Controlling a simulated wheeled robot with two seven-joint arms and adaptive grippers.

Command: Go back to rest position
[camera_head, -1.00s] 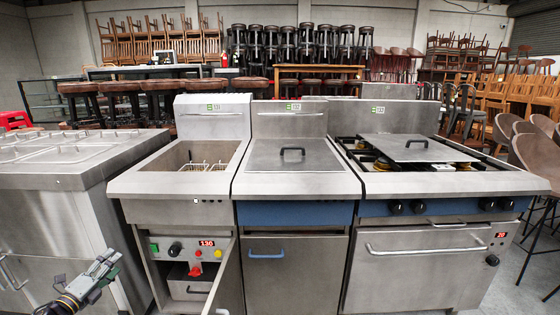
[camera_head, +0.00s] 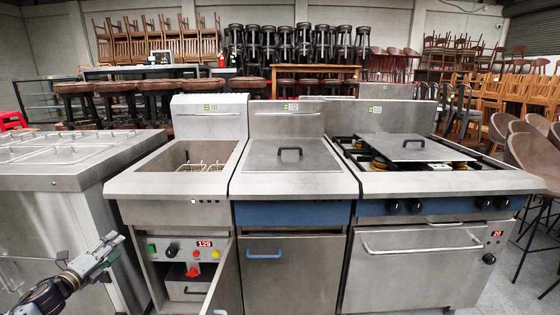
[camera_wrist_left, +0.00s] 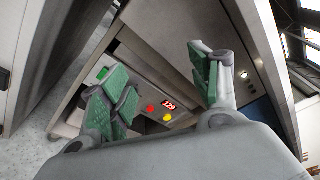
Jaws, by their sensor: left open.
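My left gripper (camera_head: 106,252) is at the lower left of the head view, in front of the steel unit on the left and to the left of the fryer (camera_head: 178,185). In the left wrist view the green-padded fingers of the left gripper (camera_wrist_left: 160,78) are spread apart with nothing between them. Beyond them is the fryer's control panel, with a lit red display (camera_wrist_left: 168,105), a red knob and a yellow button. My right gripper is not in view.
The fryer's cabinet door (camera_head: 224,280) stands open toward me, to the right of my left gripper. A covered unit (camera_head: 292,170) and a range (camera_head: 430,180) stand to the right. Stools and stacked chairs fill the back. Floor shows at the far right.

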